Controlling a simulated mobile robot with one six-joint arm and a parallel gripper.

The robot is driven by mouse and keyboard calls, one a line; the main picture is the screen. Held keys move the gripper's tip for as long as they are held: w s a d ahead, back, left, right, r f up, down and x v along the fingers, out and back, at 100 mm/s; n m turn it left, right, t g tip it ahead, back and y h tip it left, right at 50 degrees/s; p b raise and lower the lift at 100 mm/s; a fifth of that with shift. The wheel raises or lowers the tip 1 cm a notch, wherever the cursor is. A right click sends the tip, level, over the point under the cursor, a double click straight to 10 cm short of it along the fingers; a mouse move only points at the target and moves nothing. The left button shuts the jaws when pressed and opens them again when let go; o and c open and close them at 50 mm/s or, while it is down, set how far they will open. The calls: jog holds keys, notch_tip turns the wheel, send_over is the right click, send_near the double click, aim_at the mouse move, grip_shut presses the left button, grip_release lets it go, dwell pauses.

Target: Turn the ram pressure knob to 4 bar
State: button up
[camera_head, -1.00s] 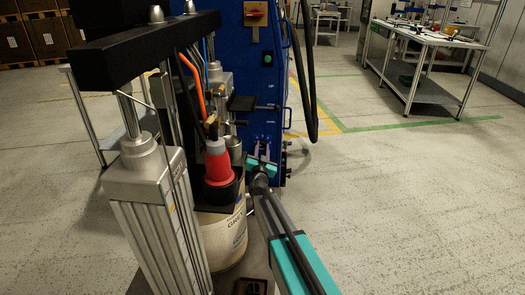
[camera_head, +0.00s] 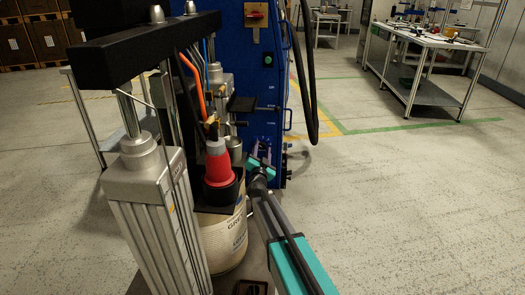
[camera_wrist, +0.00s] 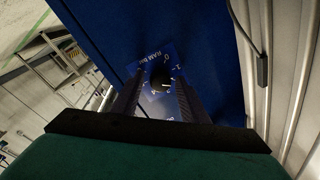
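The ram pressure knob (camera_wrist: 160,75) is a small dark knob on a blue dial plate (camera_wrist: 169,53) lettered "RAM BAR", with white numbers around it. In the wrist view it sits between the tips of my gripper's two dark fingers (camera_wrist: 159,85), which stand apart on either side. A narrow gap seems to show beside the knob, so I see no clear grip. The knob's pointer is too small and dark to read. In the head view my gripper (camera_head: 261,152) is at the lower front of the blue cabinet (camera_head: 258,75), and the knob cannot be made out there.
Left of my gripper stand a red cone-shaped part (camera_head: 217,168), a white drum (camera_head: 226,240) and a silver column (camera_head: 150,220). A black hose (camera_head: 310,90) hangs right of the cabinet. The floor to the right is clear up to a workbench (camera_head: 430,45).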

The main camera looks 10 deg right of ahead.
jog(key=shift+o, duration=0.2)
jog(key=shift+r, duration=0.2)
jog(key=shift+r+p, duration=0.35)
jog(key=shift+r, duration=0.3)
jog(key=shift+s+r+p, duration=0.2)
jog(key=shift+s+r, duration=0.05)
jog(key=shift+r, duration=0.25)
jog(key=shift+s+r+p, duration=0.2)
jog(key=shift+s+r, duration=0.05)
jog(key=shift+r, duration=0.25)
jog(key=s+r+p, duration=0.1)
jog(key=s, duration=1.4)
jog(key=shift+r+p, duration=0.15)
jog(key=shift+p, duration=0.15)
jog(key=shift+s, duration=0.2)
